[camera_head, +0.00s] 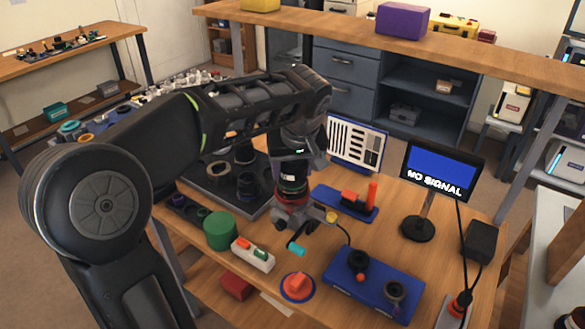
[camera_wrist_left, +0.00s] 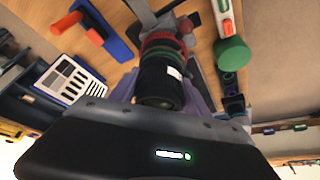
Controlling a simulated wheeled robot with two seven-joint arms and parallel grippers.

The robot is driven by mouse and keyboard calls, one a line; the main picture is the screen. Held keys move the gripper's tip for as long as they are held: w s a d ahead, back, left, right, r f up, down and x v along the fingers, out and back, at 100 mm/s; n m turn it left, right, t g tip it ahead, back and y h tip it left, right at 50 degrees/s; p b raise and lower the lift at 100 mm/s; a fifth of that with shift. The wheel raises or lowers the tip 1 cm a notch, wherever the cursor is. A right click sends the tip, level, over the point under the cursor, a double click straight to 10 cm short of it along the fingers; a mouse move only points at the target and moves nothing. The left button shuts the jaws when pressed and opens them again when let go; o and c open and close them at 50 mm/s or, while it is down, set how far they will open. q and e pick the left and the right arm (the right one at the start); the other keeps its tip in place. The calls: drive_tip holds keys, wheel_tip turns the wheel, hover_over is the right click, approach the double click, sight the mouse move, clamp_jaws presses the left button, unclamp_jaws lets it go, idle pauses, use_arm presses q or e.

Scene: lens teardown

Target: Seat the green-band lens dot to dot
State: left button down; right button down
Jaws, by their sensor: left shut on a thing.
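My left gripper (camera_head: 292,170) is shut on the green-band lens (camera_head: 292,188), a dark cylinder with its far end towards the red and grey mount (camera_head: 290,219) below. In the left wrist view the lens (camera_wrist_left: 160,85) sits between the gripper's fingers (camera_wrist_left: 160,100), with a white mark on its side. A green band and red rings show at its far end, over the mount (camera_wrist_left: 150,18). The lens looks roughly upright and in line with the mount. I cannot tell whether they touch fully, and no alignment dots can be made out. My right gripper is out of view.
A dark tray (camera_head: 225,196) with lens parts lies behind left. A green cylinder (camera_head: 221,231), a red knob (camera_head: 297,286) and a blue fixture (camera_head: 340,272) stand in front. A blue stand (camera_head: 335,203) with a red post and a monitor (camera_head: 441,172) are to the right.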

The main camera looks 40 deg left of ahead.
sight(294, 162)
use_arm(q)
drive_tip(key=shift+f+b, duration=0.8)
drive_tip(key=shift+b, duration=0.15)
idle(1.0)
drive_tip(key=shift+c, duration=2.2)
unclamp_jaws()
drive_tip(key=v, duration=0.8)
drive_tip(key=shift+f, duration=0.1)
